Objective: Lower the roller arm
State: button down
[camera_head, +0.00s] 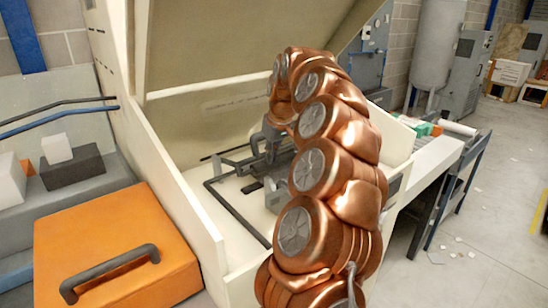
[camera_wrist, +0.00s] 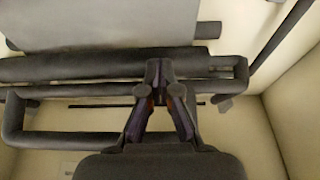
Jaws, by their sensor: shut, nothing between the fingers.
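The roller arm appears to be the dark grey tube frame and bar inside the cream box-like machine. In the wrist view, a thick dark roller bar (camera_wrist: 90,67) runs across above a bent tube frame (camera_wrist: 70,115). My gripper (camera_wrist: 158,68) is shut and empty, its fingertips overlapping the bar in the picture. I cannot tell whether they touch it. In the head view, a bent dark tube (camera_head: 232,212) lies low in the machine, and my gripper (camera_head: 262,150) is among dark parts there. My copper arm hides much of the machine's right side.
The machine's raised cream lid (camera_head: 240,40) stands over the work. Its left wall (camera_head: 165,170) is near my arm. An orange box with a dark handle (camera_head: 120,245) is at the left.

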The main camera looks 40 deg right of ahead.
aim_at(272, 168)
jog(key=shift+s+f+t+b, duration=0.15)
jog(key=shift+f+t+b, duration=0.4)
jog(key=shift+b, duration=0.6)
jog(key=shift+s+f+t+b, duration=0.15)
jog(key=shift+f+t+b, duration=0.2)
jog(key=shift+f+b, duration=0.6)
jog(key=shift+f+t+b, duration=0.3)
jog(key=shift+f+b, duration=0.25)
jog(key=shift+b, duration=0.75)
jog(key=shift+r, duration=0.1)
jog(key=shift+s+r, duration=0.15)
jog(key=shift+r, duration=0.1)
jog(key=s+v, duration=0.1)
jog(key=v, duration=1.2)
jog(key=shift+a+f, duration=0.2)
jog(key=shift+a, duration=0.1)
jog(key=shift+s, duration=0.1)
